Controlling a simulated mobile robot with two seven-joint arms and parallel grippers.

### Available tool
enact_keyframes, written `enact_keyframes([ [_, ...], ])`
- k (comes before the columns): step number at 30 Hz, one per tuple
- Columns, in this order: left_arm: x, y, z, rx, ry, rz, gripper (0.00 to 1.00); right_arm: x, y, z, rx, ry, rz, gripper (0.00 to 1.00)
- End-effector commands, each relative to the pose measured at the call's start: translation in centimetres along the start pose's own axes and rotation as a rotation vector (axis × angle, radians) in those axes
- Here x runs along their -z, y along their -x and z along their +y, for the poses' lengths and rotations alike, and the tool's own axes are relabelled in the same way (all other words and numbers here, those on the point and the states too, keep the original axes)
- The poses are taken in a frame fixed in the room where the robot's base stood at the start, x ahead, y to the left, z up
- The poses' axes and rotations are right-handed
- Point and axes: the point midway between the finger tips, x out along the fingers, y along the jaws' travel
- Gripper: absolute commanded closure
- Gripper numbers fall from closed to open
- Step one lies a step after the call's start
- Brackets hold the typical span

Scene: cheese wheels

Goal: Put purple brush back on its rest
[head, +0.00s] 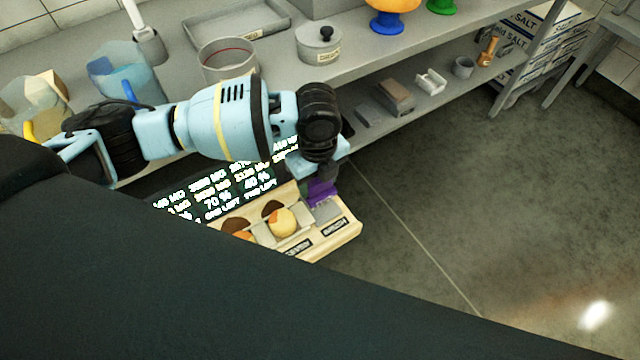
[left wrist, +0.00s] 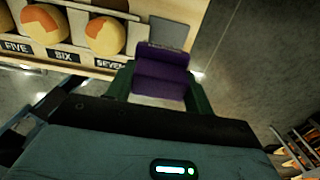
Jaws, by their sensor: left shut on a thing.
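The purple brush (head: 322,191) is held in my left gripper (head: 318,177), above the right end of the wooden rack. In the left wrist view the purple brush (left wrist: 162,72) sits between the two dark green fingers of the gripper (left wrist: 160,84), which are shut on it. A label that seems to read BRUSH (head: 334,227) is on the rack's front edge, just below the brush in the picture. In the left wrist view a bare grey patch (left wrist: 172,33) shows beyond the brush. I cannot tell whether the brush touches the rack. My right gripper is not in view.
The wooden rack (head: 345,238) holds small round cheeses (head: 283,222) beside the brush, with a lit text display (head: 215,190) behind. Behind it is a grey counter with a lidded pot (head: 319,43) and a lower shelf with small items (head: 395,97). Floor at right is clear.

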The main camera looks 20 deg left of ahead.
Motion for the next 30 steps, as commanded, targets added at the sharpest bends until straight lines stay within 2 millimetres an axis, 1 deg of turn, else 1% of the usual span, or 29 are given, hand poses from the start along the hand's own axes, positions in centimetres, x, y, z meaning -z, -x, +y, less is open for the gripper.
enact_keyframes([
  [5, -0.4, -0.2, -0.9, 0.000, 0.001, 0.000, 0.66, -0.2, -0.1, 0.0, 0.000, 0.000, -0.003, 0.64],
  [9, -0.3, -2.5, -0.7, -0.001, 0.001, 0.000, 0.66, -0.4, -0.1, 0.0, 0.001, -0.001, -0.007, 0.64],
  [12, -0.3, -3.5, -0.8, 0.000, 0.001, -0.001, 0.66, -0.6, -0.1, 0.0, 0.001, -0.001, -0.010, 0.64],
  [20, -0.4, -3.5, -0.8, 0.002, 0.000, -0.001, 0.66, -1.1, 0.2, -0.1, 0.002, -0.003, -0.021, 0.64],
  [30, -0.4, -4.4, -0.8, 0.001, 0.000, -0.001, 0.66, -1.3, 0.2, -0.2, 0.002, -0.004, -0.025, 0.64],
])
